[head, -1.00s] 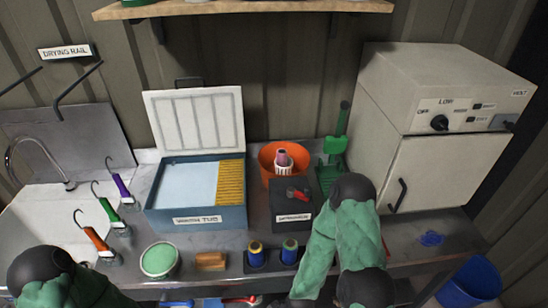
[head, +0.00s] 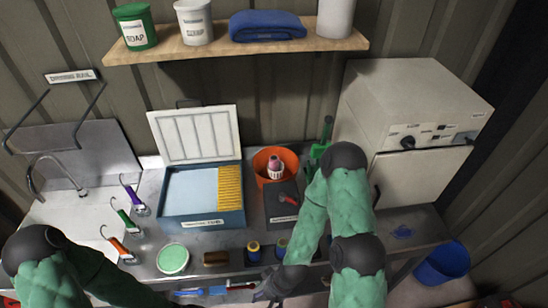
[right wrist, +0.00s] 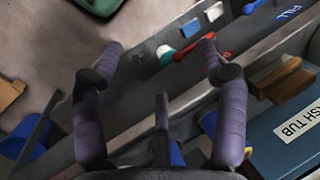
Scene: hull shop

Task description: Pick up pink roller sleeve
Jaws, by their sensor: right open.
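The pink roller sleeve (head: 274,162) stands upright with a white ribbed part below it, in the orange bucket (head: 258,163) at the back of the bench. Its lower end is hidden in the bucket. My right gripper (head: 266,290) is low at the bench's front edge, well in front of the bucket. The sleeve does not show in that view. My left arm comes in at lower left; its gripper is outside the picture.
The open blue wash tub (head: 203,222) stands left of the bucket. A dark box with a red handle (head: 288,200) sits in front of the bucket. A green tool (head: 325,135) stands right of it, partly behind my right arm. A shelf (head: 235,48) hangs above.

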